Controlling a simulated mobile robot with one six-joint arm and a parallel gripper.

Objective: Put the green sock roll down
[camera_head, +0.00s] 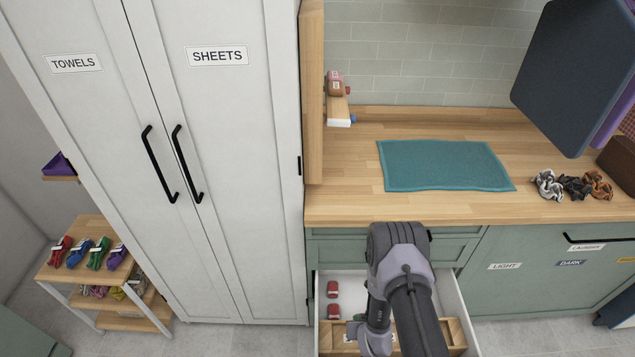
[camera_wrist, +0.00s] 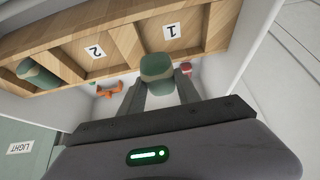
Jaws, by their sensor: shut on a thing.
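My gripper (camera_wrist: 158,88) is shut on a green sock roll (camera_wrist: 157,68) with a paler band, seen at its fingertips in the wrist view. The roll is in front of wooden compartments (camera_wrist: 125,45) labelled 1 and 2, nearest label 1. I cannot tell whether it touches the wood. A second green roll (camera_wrist: 38,74) lies in a compartment at the left. In the head view my arm reaches down over the open white drawer (camera_head: 455,300) and hides the gripper and the held roll.
Two red rolls (camera_head: 332,300) lie in the drawer's left side. An orange item (camera_wrist: 110,89) and a red one (camera_wrist: 185,68) lie near the wooden divider. The worktop (camera_head: 350,210) with a teal towel (camera_head: 445,165) is above the drawer. A tall white cupboard (camera_head: 230,130) stands left.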

